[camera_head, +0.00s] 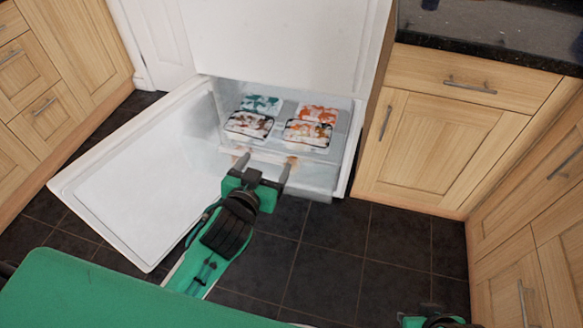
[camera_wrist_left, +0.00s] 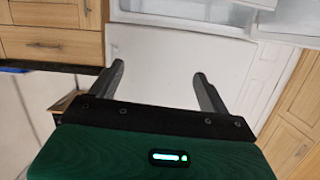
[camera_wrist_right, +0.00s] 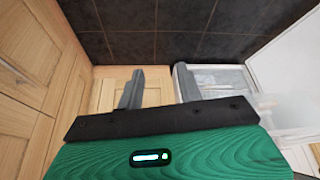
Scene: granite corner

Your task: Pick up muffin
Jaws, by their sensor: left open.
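I cannot clearly make out a muffin in any view. A small orange-brown patch (camera_head: 292,160) shows by the right fingertip of my left gripper in the head view; it is too small to tell what it is. My left gripper (camera_head: 267,163) is open, its fingers pointing at the front of the open freezer compartment (camera_head: 345,150). Nothing shows between its fingers in the left wrist view (camera_wrist_left: 158,76). My right gripper (camera_wrist_right: 160,86) has its fingers apart and empty in the right wrist view. Only a bit of that arm shows at the head view's bottom edge.
Several frosted food packs, including a green one (camera_head: 262,104) and an orange one (camera_head: 317,113), lie in the compartment. The open white door (camera_head: 140,180) spreads to the left. Wooden cabinets (camera_head: 440,145) stand at right. Dark floor tiles (camera_head: 335,240) are clear in front.

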